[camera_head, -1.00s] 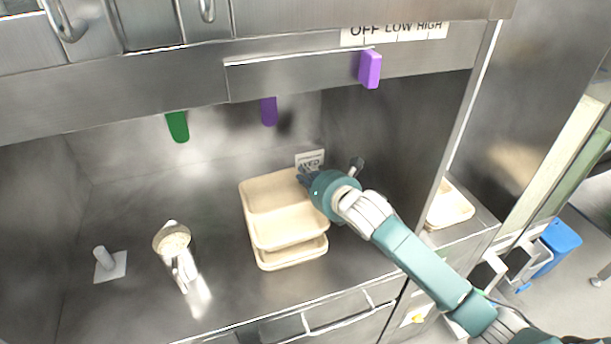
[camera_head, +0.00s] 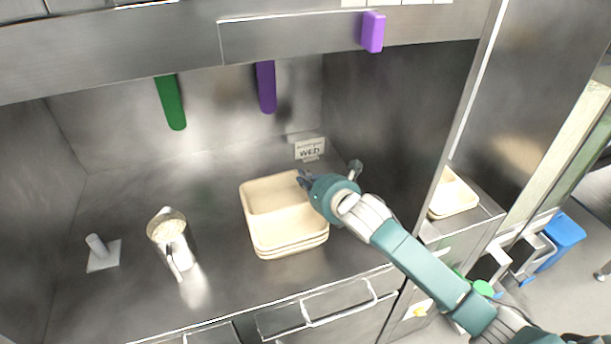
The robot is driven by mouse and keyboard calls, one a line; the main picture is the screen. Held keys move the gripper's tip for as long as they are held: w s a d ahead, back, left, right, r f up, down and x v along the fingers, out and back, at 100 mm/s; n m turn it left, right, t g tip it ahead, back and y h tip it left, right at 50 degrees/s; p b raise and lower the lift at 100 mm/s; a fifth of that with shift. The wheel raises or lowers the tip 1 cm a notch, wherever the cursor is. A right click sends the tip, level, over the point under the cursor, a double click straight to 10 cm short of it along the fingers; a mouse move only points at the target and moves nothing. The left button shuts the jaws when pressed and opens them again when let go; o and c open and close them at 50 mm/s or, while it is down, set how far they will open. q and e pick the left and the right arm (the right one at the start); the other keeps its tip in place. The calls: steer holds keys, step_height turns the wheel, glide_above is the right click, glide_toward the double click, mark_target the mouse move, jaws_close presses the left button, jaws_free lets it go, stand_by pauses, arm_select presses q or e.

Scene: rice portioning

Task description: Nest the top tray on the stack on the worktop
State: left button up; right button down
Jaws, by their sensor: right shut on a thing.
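The top tray (camera_head: 270,228) is beige and rectangular with a divider, in the middle of the worktop. It sits down in the stack (camera_head: 292,250), and the layered rims show close together at the front. My right gripper (camera_head: 304,180) is at the tray's back right corner, shut on its rim; the hand partly hides that corner and the fingertips. My left gripper is not in view.
A metal container of rice-like grains (camera_head: 168,228) with a handle stands left of the stack. Another beige tray (camera_head: 453,195) lies beyond the right partition.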

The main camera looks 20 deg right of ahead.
steer(key=shift+f, duration=0.2)
steer(key=c, duration=1.8)
jaws_free()
steer(key=shift+c, duration=0.2)
steer(key=shift+s, duration=0.1)
steer(key=v, duration=1.1)
steer(key=shift+s+d+r, duration=0.15)
steer(key=shift+s+r, duration=0.1)
steer(key=shift+s, duration=0.1)
